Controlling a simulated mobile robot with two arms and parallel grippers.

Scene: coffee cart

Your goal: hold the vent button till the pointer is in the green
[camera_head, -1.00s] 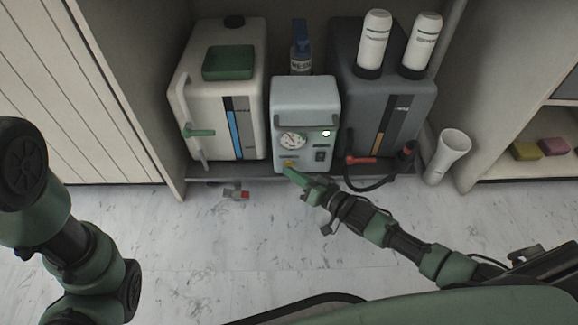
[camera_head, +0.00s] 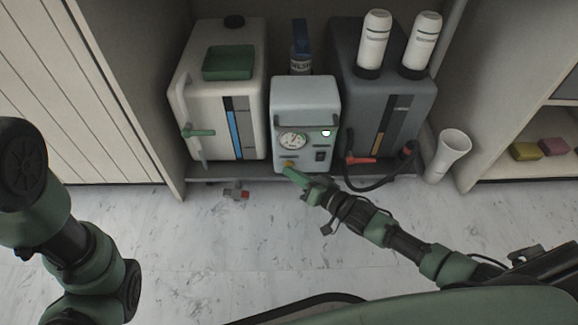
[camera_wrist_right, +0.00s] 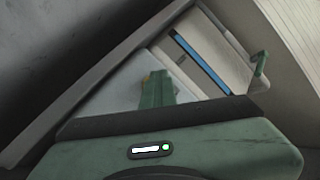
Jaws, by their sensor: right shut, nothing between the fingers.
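A pale grey pump box (camera_head: 305,98) stands between two tanks on the low shelf. On its front are a round dial gauge (camera_head: 292,140) and a yellow button (camera_head: 288,163) at the lower left. My right gripper (camera_head: 288,171) is shut and empty, with its green fingertips at the yellow button; they appear to touch it. My left gripper is out of view.
A white tank (camera_head: 210,105) stands left of the box and a dark grey tank (camera_head: 365,100) right of it, with a red-handled black hose (camera_head: 360,160). A grey and red fitting (camera_head: 236,190) lies on the floor. A white cup (camera_head: 447,155) stands at right.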

